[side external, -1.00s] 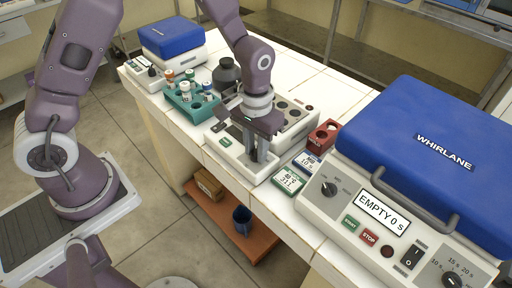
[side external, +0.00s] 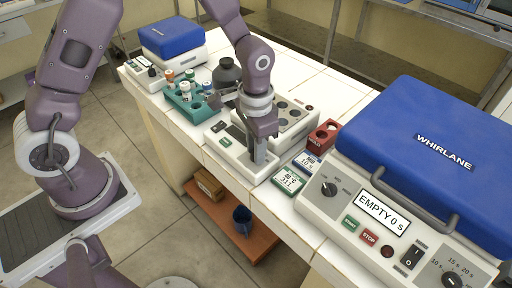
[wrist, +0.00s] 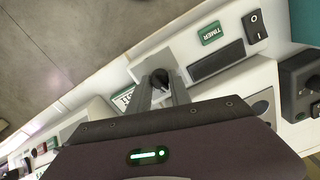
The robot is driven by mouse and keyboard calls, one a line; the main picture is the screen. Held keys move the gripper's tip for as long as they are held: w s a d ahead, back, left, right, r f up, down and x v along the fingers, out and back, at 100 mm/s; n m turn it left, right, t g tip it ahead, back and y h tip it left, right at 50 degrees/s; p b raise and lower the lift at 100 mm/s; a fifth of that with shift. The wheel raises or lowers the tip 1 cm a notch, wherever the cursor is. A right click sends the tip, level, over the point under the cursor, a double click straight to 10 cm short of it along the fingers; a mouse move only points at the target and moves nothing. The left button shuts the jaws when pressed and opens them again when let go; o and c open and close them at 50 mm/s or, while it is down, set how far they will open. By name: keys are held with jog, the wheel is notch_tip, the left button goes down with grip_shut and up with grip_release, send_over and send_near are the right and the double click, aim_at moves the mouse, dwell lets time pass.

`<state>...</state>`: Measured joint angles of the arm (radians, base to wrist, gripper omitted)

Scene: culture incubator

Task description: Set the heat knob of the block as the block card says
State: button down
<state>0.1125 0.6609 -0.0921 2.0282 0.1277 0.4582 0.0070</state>
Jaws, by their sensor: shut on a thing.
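The block (side external: 233,151) is a white unit with dark wells at the back and a low front panel, mid-bench in the side view. Its panel (wrist: 183,45) in the wrist view carries a green TIMER button, a dark display and a black switch. The black heat knob (wrist: 160,79) sits between the fingertips of my gripper (wrist: 159,88); its pointer setting cannot be read. In the side view my gripper (side external: 260,163) points down at the panel's right end, hiding the knob, and is shut on it.
A large WHIRLANE machine (side external: 400,200) with a blue lid stands at the right. A red rack (side external: 323,137) is behind the cards. A blue-lidded unit (side external: 172,40) is at the far end.

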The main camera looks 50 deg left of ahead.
jog(key=c, duration=1.2)
grip_release()
jog(key=shift+r, duration=0.15)
notch_tip(320, 180, up, 6)
jog(key=shift+r, duration=0.45)
